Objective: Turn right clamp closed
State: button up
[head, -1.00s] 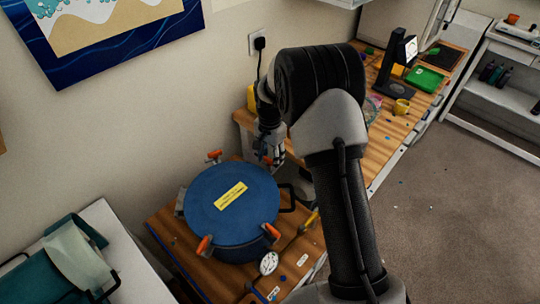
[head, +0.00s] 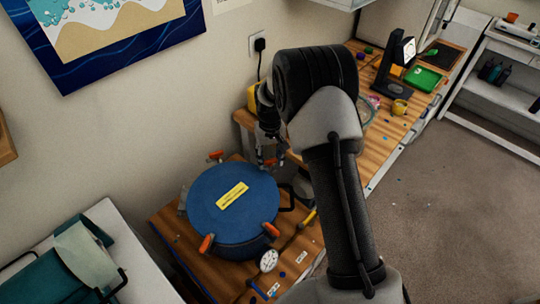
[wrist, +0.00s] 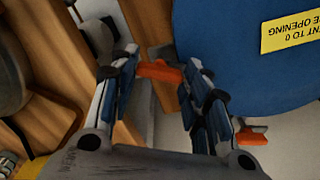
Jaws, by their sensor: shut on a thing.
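The blue pot (head: 215,205) with a yellow label on its lid stands on a small wooden-topped table. The right clamp's orange handle (wrist: 158,70) lies between my fingertips in the wrist view, at the edge of the lid. My gripper (head: 270,160) is shut on that handle at the pot's back right; the handle (head: 280,157) shows beside the fingers in the head view. The fingers hide part of the clamp, so I cannot tell how far it is turned. Other orange clamp handles show at the back (head: 216,155), front left (head: 206,243) and front right (head: 271,230).
A round gauge (head: 268,260) and a black side handle are at the pot's front and right. A long wooden bench (head: 385,150) runs behind my arm, with a yellow cup (head: 400,107) and a green tray (head: 427,79). The wall is close behind the pot.

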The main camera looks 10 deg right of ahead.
aim_at(270, 159)
jog(key=n, duration=0.6)
jog(key=shift+p, duration=0.4)
jog(key=shift+n, duration=0.3)
jog(key=o, duration=1.1)
jog(key=shift+c, duration=0.2)
notch_tip(270, 159, up, 12)
